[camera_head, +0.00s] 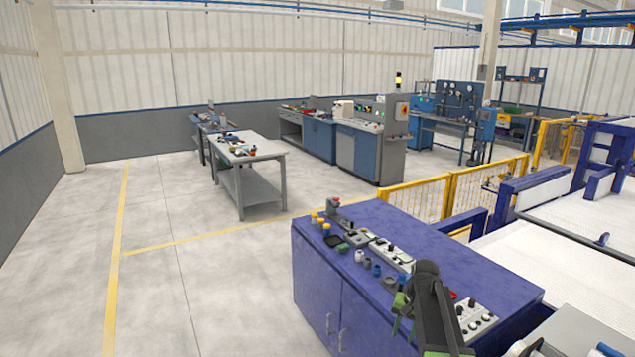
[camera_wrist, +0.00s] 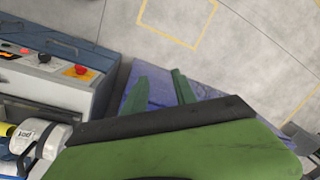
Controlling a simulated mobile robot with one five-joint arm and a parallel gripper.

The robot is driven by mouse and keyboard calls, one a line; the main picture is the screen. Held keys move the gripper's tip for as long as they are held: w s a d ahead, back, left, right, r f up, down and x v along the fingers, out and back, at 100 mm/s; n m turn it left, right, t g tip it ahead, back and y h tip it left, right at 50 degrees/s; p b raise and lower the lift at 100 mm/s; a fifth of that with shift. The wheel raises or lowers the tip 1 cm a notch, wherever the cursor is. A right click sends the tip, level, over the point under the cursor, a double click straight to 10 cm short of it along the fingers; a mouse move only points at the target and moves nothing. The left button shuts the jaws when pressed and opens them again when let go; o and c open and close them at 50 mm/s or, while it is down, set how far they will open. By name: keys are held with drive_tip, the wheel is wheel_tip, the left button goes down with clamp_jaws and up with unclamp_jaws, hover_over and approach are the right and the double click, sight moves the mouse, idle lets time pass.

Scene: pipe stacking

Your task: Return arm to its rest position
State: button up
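My arm (camera_head: 430,300) is dark with green parts and stands over the right part of a blue cabinet's top (camera_head: 480,278) in the head view. My gripper (camera_head: 402,312) shows there only as small green pieces beside the arm. In the wrist view, two green fingers of my gripper (camera_wrist: 158,80) point up the picture with a gap between them. Nothing shows between them. A blue surface (camera_wrist: 205,91) lies behind the fingers. I cannot tell the exact height of the fingers above it.
Several small yellow, blue and green parts (camera_head: 360,255) and control boxes (camera_head: 390,252) crowd the cabinet's front edge. A yellow fence (camera_head: 415,202) and white-topped machinery (camera_head: 550,255) stand behind and right. A grey table (camera_head: 247,150) stands farther back. The left floor (camera_head: 190,300) is clear.

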drive_tip(key=s+a+f+n+b, duration=0.35)
drive_tip(key=s+a+f, duration=0.25)
drive_tip(key=s+a, duration=0.5)
drive_tip(key=shift+n+g+h, duration=0.4)
drive_tip(key=shift+n+h, duration=0.3)
drive_tip(key=shift+n, duration=0.15)
drive_tip(key=s, duration=0.5)
drive_tip(key=shift+s+a+r, duration=0.2)
drive_tip(key=shift+s+r, duration=0.1)
drive_tip(key=shift+r, duration=0.1)
drive_tip(key=shift+d, duration=0.15)
